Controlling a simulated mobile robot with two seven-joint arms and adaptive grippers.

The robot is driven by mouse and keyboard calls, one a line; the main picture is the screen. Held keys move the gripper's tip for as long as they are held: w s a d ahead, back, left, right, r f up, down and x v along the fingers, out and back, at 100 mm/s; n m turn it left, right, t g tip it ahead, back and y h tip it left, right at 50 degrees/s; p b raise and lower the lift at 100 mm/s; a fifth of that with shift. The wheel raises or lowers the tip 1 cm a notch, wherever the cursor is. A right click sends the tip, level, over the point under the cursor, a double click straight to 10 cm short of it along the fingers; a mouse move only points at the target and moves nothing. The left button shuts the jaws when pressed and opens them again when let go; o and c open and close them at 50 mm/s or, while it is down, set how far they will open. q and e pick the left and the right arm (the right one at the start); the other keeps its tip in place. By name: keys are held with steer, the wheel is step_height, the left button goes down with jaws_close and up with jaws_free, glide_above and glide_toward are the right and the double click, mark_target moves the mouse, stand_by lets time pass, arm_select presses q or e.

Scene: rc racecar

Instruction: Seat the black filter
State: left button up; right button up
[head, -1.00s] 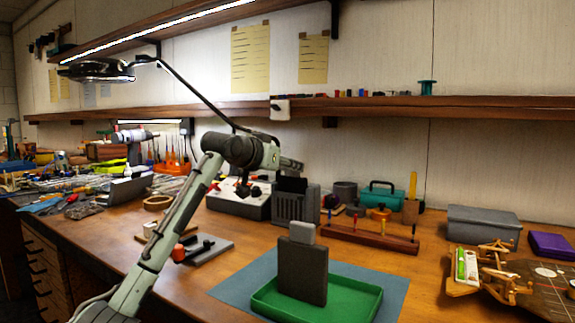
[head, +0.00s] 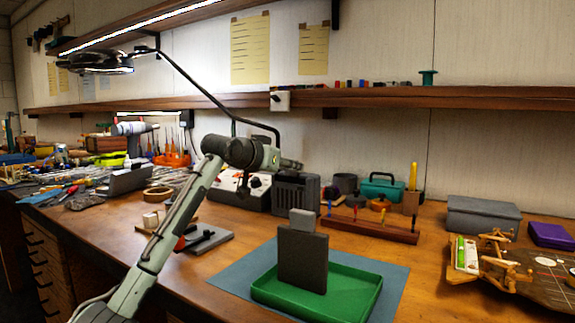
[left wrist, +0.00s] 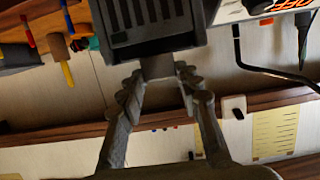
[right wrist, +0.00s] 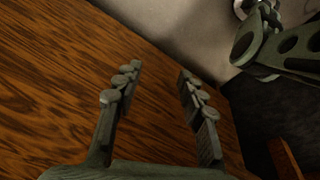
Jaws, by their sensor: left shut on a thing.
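My left gripper (left wrist: 158,85) is shut on the dark tab of the black filter (left wrist: 158,66). Most of the filter is hidden by the slotted dark housing (left wrist: 145,22), which fills the top of the left wrist view. In the head view my left gripper (head: 290,164) is right above that housing (head: 296,195) at the back of the bench. I cannot tell how deep the filter sits. A dark grey block with a lighter grey tab (head: 303,258) stands upright in a green tray (head: 350,290). My right gripper (right wrist: 152,85) is open and empty above wood.
The tray rests on a blue mat (head: 235,278). A control box with knobs (head: 232,188) stands left of the housing. A wooden rack with coloured tools (head: 370,230) and a teal toolbox (head: 380,187) are to its right. The bench left of the mat is mostly clear.

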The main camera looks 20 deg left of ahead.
arm_select(q)
steer(key=o, duration=0.9)
steer(key=shift+s, duration=0.1)
steer(key=v, duration=1.2)
